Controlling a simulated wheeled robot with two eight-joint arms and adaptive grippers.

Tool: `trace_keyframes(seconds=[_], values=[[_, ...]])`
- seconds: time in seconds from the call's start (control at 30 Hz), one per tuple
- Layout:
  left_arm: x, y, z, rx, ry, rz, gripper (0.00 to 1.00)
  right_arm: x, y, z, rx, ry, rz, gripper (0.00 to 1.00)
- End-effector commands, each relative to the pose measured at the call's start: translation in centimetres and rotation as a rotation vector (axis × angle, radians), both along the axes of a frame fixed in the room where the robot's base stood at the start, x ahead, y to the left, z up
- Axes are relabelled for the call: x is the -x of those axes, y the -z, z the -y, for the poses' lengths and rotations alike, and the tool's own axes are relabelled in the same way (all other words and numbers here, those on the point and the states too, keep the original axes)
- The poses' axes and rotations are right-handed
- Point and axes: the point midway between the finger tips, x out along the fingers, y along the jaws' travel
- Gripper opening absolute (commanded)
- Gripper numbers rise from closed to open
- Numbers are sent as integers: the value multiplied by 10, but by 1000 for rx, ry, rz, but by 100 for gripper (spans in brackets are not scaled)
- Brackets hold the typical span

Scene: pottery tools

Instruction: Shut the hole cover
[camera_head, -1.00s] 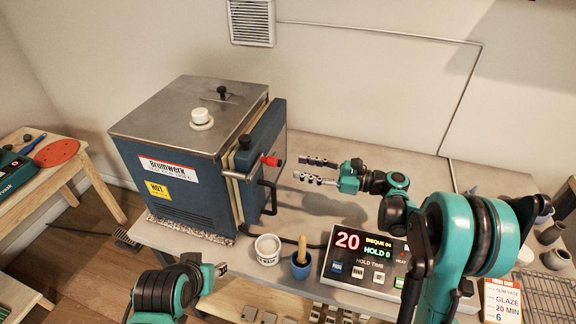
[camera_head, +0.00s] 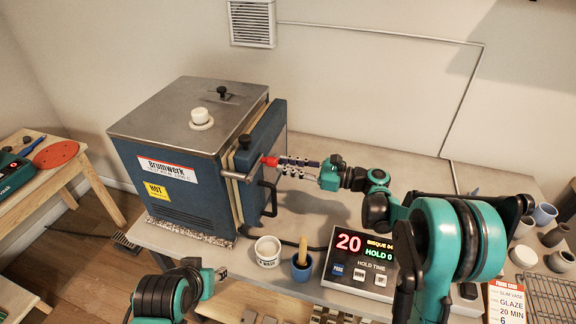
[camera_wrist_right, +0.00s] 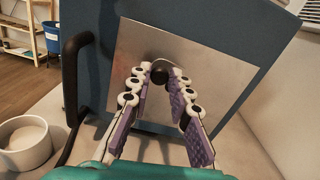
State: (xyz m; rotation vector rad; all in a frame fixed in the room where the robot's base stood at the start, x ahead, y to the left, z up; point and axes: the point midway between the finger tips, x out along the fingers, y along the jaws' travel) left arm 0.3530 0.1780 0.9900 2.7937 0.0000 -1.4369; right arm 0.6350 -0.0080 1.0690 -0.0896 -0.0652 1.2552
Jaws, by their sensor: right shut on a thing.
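The blue kiln (camera_head: 170,180) stands on the table, with its thick door (camera_head: 264,140) on its right side. In the right wrist view, the door face (camera_wrist_right: 90,20) carries a bare metal plate (camera_wrist_right: 215,80) and a small dark round knob (camera_wrist_right: 157,75). A pale curved edge shows behind the knob. My right gripper (camera_head: 281,165) is at the door face, its fingers closed about the knob; they also show in the wrist view (camera_wrist_right: 163,85). The hole itself cannot be made out. My left gripper (camera_head: 221,272) hangs low in front of the kiln, its jaws unclear.
A red-tipped latch (camera_head: 268,161) and a black door handle (camera_head: 269,199) are close to my right gripper. A white tub (camera_head: 268,251), a blue cup (camera_head: 302,266) and a control box (camera_head: 358,264) stand in front.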

Motion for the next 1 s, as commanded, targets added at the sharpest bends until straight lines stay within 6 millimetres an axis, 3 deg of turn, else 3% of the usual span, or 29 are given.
trace_keyframes(seconds=[0.37,1.0], values=[[0,2,0,0,0,0,40,0,3,0,29,0,88,0],[0,10,0,0,0,0,40,-6,18,2,205,-1,626,0]])
